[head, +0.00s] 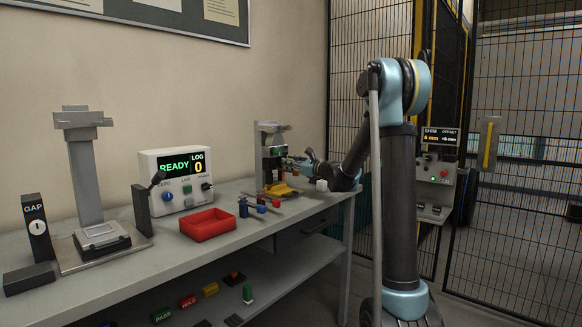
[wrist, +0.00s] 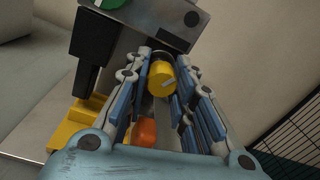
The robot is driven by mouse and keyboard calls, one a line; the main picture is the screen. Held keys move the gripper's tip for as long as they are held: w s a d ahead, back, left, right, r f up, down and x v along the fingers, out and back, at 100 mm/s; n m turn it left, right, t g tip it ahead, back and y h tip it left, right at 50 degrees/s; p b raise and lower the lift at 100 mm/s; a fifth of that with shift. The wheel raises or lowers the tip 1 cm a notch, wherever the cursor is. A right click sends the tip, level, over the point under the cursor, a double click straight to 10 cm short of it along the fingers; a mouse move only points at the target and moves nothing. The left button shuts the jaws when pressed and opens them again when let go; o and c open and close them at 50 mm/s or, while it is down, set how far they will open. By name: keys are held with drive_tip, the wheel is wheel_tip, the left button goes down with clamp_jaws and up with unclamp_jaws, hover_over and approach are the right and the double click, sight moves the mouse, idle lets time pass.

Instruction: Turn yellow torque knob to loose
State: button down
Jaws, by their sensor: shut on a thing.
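The yellow torque knob (wrist: 162,80) is a short yellow cylinder with a pale mark on its face, on the front of the grey clamp fixture (wrist: 115,38) in the wrist view. My gripper (wrist: 166,72) has its blue-grey fingers on either side of the knob and is shut on it. In the head view my gripper (head: 309,165) reaches the clamp fixture (head: 271,140) at the far end of the bench; the knob itself is too small to make out there. An orange part (wrist: 146,132) shows below the knob, between the fingers.
A yellow base (wrist: 75,122) sits under the fixture. On the bench (head: 170,250) stand a red tray (head: 208,224), a READY display box (head: 178,180) and a grey gauge stand (head: 86,175). A mesh fence (head: 350,80) rises behind my arm.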

drive_tip(key=shift+n, duration=0.3)
drive_tip(key=c, duration=1.3)
unclamp_jaws()
drive_tip(key=shift+c, duration=0.2)
drive_tip(key=shift+s+d, duration=0.1)
drive_tip(key=v, duration=1.1)
drive_tip(key=shift+d+f, duration=0.15)
drive_tip(key=shift+d, duration=0.2)
drive_tip(key=shift+s, duration=0.15)
